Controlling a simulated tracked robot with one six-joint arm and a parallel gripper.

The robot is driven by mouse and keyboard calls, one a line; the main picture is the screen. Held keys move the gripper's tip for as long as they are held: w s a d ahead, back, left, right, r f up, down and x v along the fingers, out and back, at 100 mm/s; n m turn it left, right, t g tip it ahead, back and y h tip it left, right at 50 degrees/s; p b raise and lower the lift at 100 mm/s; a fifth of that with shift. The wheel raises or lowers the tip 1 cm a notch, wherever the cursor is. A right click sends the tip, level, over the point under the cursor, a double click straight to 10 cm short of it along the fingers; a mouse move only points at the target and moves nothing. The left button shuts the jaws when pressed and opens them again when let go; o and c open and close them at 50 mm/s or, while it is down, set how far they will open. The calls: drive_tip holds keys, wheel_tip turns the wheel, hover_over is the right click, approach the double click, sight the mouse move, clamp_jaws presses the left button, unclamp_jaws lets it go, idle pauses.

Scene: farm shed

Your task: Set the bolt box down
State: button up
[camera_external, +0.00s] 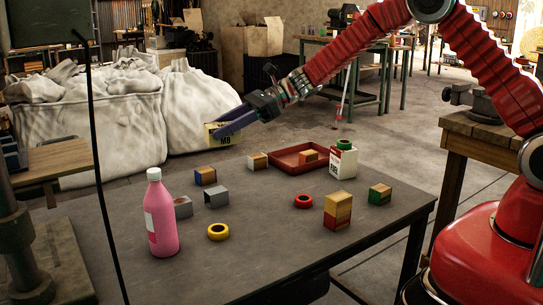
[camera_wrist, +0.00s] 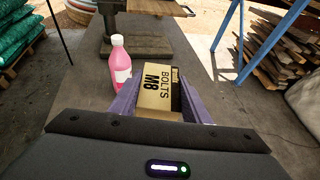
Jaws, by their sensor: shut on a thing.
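The bolt box (camera_external: 213,137) is a small tan carton marked M8. My gripper (camera_external: 226,127) is shut on it and holds it up in the air over the far left part of the grey table. In the wrist view the bolt box (camera_wrist: 158,91) reads "BOLTS M8" and sits between the two purple fingers of my gripper (camera_wrist: 160,98). Its underside is hidden in both views.

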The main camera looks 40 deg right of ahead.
drive_tip(key=w+d+m+t, duration=0.2)
drive_tip(key=w+d, duration=0.4)
drive_tip(key=d, duration=0.6)
wheel_tip(320, 180, down, 11)
drive_tip(key=shift+a+h, duration=0.25)
drive_tip(key=shift+h, duration=0.05)
drive_tip(key=shift+f, duration=3.05)
drive_tip(key=shift+f, duration=0.1)
drive_tip(key=shift+f, duration=1.8)
drive_tip(key=shift+f, duration=0.1)
